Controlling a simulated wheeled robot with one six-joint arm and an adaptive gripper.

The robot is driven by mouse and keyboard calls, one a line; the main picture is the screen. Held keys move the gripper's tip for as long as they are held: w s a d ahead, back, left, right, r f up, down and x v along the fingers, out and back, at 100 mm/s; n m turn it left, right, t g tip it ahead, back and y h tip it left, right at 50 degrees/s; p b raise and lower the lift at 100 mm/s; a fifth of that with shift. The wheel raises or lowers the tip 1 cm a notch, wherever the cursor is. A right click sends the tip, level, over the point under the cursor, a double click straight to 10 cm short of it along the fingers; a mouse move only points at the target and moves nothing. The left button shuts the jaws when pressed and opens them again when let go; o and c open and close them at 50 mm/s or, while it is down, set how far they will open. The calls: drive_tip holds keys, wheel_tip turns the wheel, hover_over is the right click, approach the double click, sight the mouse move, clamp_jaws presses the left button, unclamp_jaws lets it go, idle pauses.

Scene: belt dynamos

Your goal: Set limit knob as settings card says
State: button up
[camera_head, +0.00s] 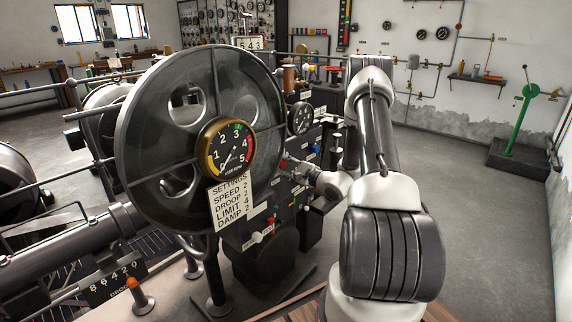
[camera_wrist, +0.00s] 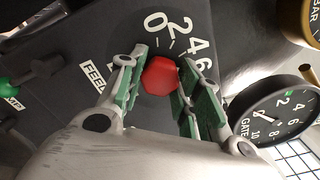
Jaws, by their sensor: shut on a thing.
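The settings card (camera_head: 231,203) hangs below the round gauge on the big wheel and reads speed 2, droop 2, limit 4, damp 2. My gripper (camera_head: 292,165) reaches the dark control panel to the right of the wheel. In the wrist view my gripper (camera_wrist: 161,80) has its green-padded fingers on both sides of a red knob (camera_wrist: 160,75) and is shut on it. Scale numbers 0, 2, 4 and 6 show beside the knob. Its pointer and its own name label cannot be made out. A label starting "FEED" is partly covered by a finger.
A green knob (camera_wrist: 10,86) with a label ending in "MP" is at the left of the wrist view. A black gate gauge (camera_wrist: 270,115) stands close at right. The large wheel (camera_head: 150,130) stands left of my arm. Open floor (camera_head: 460,220) lies to the right.

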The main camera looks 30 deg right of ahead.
drive_tip(key=n, duration=0.4)
drive_tip(key=shift+d+r, duration=0.1)
drive_tip(key=shift+r, duration=0.05)
drive_tip(key=shift+w+d+r+n, duration=0.1)
drive_tip(key=shift+n, duration=1.5)
drive_tip(key=shift+r, duration=0.1)
drive_tip(key=o, duration=1)
drive_tip(key=shift+o, duration=0.2)
drive_tip(key=shift+f, duration=0.2)
drive_tip(key=v, duration=1.2)
drive_tip(key=shift+r, duration=0.2)
